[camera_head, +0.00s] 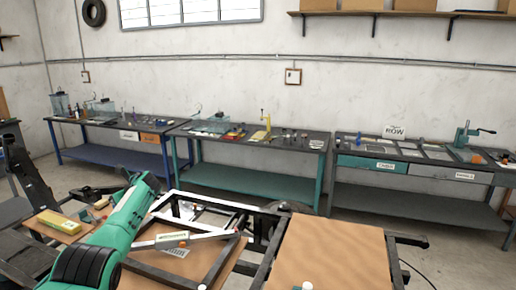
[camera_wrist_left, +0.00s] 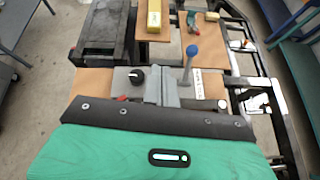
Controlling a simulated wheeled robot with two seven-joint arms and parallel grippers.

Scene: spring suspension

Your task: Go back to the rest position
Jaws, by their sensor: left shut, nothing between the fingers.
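My left arm, green with a black joint, comes in from the lower left of the head view and reaches up over the workstation. Its fingers cannot be made out there. In the left wrist view my left gripper (camera_wrist_left: 163,82) shows as grey fingers, shut and empty, beyond a black plate and the green wrist housing. It is above a bench area with a black knob (camera_wrist_left: 138,75) to its left and a lever with a blue ball (camera_wrist_left: 192,50) to its right. My right gripper is not in view.
A black frame with a brown board (camera_head: 330,255) stands at the front. A yellow box (camera_head: 58,222) lies on a board at left. A white-labelled bar (camera_head: 172,240) lies across the frame. Blue (camera_head: 110,165), teal (camera_head: 240,182) and grey (camera_head: 420,205) benches line the back wall, with floor before them.

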